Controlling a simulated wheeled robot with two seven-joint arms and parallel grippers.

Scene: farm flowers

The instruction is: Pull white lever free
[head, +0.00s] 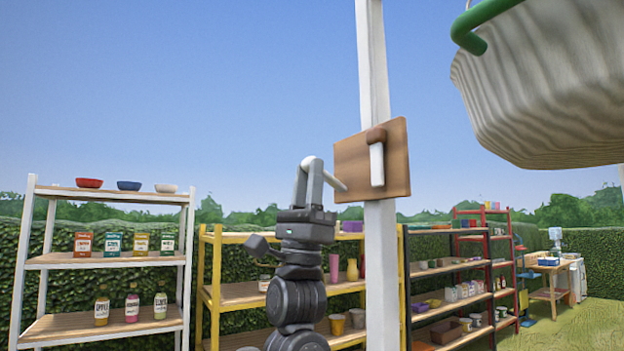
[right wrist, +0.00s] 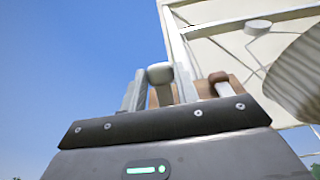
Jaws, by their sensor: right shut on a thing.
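A brown wooden board (head: 398,160) is fixed to a white post (head: 375,70). A white lever (head: 377,165) hangs down from a brown pivot (head: 376,135) on the board's face; pivot and lever also show in the right wrist view (right wrist: 221,82), right of my fingers. My right gripper (head: 312,165) is left of the board, fingers pointing up. It is shut on a pale rod (head: 337,182) that reaches to the board's left side. In the right wrist view the rod's rounded end (right wrist: 160,73) shows between the fingers. My left gripper is not in view.
A striped basket (head: 545,85) with a green handle (head: 472,38) hangs at the upper right. A white shelf (head: 110,262) stands at the left, a yellow shelf (head: 214,270) behind my arm, and dark and red shelves (head: 405,290) to the right. Open sky surrounds the board's upper left.

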